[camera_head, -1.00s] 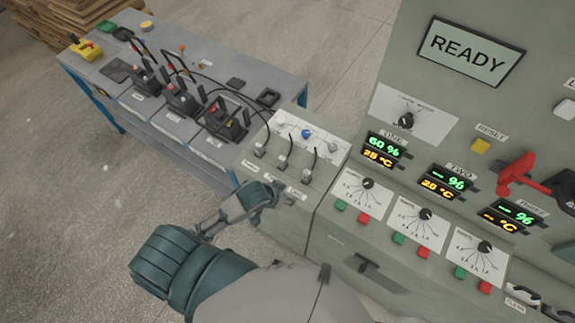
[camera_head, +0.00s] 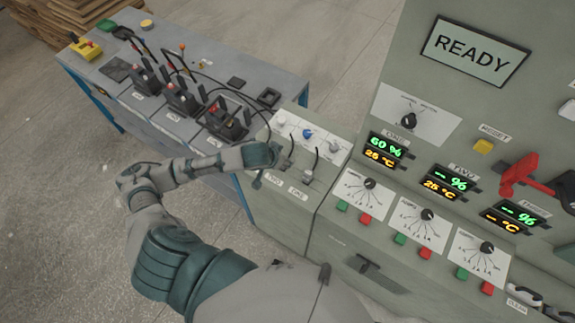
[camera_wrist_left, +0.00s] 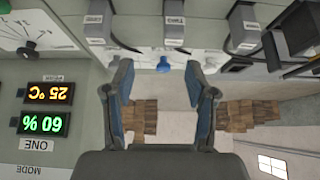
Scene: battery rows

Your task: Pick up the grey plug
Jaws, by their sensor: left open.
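Grey plugs with black cables stand in a row on the low panel beside the cabinet. One grey plug (camera_head: 307,176) is clear at the right, by the label ONE. In the left wrist view, boxy grey plugs line the top edge: one at left (camera_wrist_left: 99,20), one in the middle (camera_wrist_left: 173,20) and one at right (camera_wrist_left: 244,24). My left gripper (camera_wrist_left: 158,78) is open, with nothing between its fingers. In the head view the left gripper (camera_head: 279,160) is over the row's left part and hides the plug there. My right gripper is out of view.
A white strip behind the plugs carries a white knob (camera_head: 279,121), a blue knob (camera_head: 307,133) and a greyish knob (camera_head: 334,146). Cables run to battery units (camera_head: 183,98) on the bench. The cabinet with a READY screen (camera_head: 475,54) rises at the right.

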